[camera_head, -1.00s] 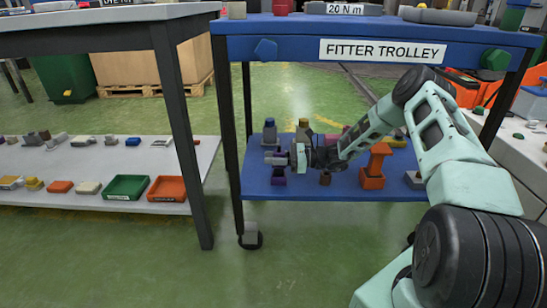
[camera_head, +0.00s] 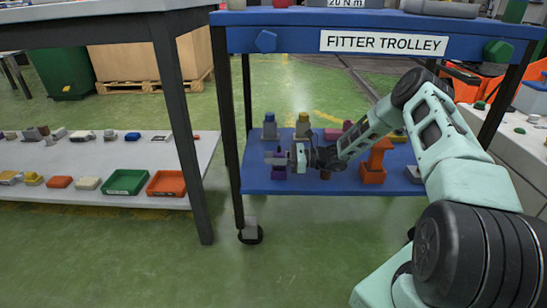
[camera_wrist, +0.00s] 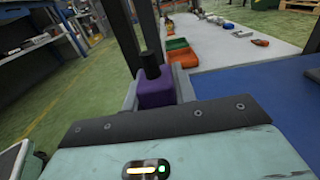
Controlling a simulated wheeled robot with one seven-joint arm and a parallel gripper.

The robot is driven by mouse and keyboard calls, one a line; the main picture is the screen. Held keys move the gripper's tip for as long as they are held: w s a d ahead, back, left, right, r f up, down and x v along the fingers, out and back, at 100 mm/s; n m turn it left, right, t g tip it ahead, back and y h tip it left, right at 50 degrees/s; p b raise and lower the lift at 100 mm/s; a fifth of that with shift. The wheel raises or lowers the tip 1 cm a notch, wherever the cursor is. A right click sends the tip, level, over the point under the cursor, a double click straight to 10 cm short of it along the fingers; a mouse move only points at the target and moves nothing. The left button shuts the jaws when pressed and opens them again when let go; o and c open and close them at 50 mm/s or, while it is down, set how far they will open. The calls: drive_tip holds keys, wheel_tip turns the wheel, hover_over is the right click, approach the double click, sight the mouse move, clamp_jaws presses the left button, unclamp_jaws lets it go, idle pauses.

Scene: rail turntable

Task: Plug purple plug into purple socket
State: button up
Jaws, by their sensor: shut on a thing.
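My gripper (camera_head: 278,158) is over the front left part of the blue trolley's lower shelf. Its jaws are shut on a purple block with a dark round stub on top, the purple plug (camera_wrist: 156,90), which stands between the fingers in the wrist view. In the head view, purple (camera_head: 279,173) shows just below the fingers, low against the shelf. I cannot tell whether this is the plug's lower part, the purple socket, or both. The plug's underside is hidden, so contact with a socket cannot be told.
The blue lower shelf (camera_head: 325,186) also holds a blue-topped piece (camera_head: 269,127), a yellow-topped piece (camera_head: 303,125) and an orange piece (camera_head: 375,160). A trolley leg (camera_head: 233,150) stands close left. Left of it is a grey shelf (camera_head: 75,160) with green and orange trays.

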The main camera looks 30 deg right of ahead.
drive_tip(key=shift+f, duration=0.25)
drive_tip(key=shift+s+f, duration=0.1)
drive_tip(key=shift+f, duration=0.3)
drive_tip(key=shift+f+b, duration=0.1)
drive_tip(key=shift+b, duration=0.2)
drive_tip(key=shift+r+p, duration=1.3)
drive_tip(key=shift+r, duration=0.1)
drive_tip(key=shift+r, duration=0.1)
drive_tip(key=shift+p, duration=0.75)
idle(0.6)
drive_tip(key=shift+f+b, duration=0.6)
drive_tip(key=shift+f, duration=0.5)
